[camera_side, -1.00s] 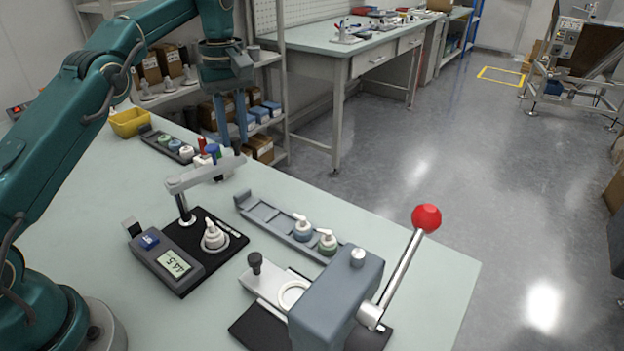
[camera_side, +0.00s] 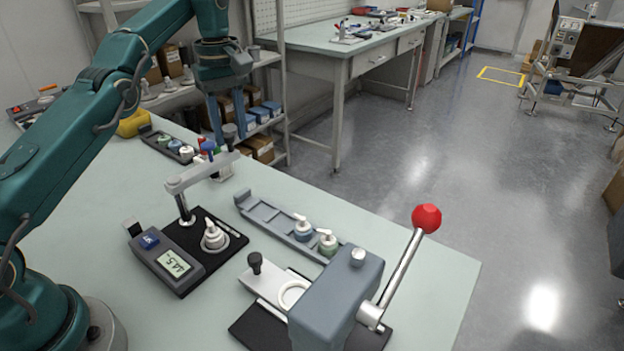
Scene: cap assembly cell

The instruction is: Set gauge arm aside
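The gauge (camera_side: 172,264) sits on a black base on the bench, with a lit display and a blue button. The arm is clear of the white-nozzled part (camera_side: 213,236) on the base. My gripper (camera_side: 229,134) is at the arm's far end, pointing down. Its two blue fingers stand on either side of the dark knob (camera_side: 229,131) there and look closed on it. The exact finger contact is too small to see clearly.
A grey rack (camera_side: 262,214) with two capped parts stands right of the gauge. A press (camera_side: 335,300) with a red-balled lever (camera_side: 426,218) is at the front right. Another rack (camera_side: 150,137) with coloured caps and a yellow bin (camera_side: 133,123) lie behind the gauge arm.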

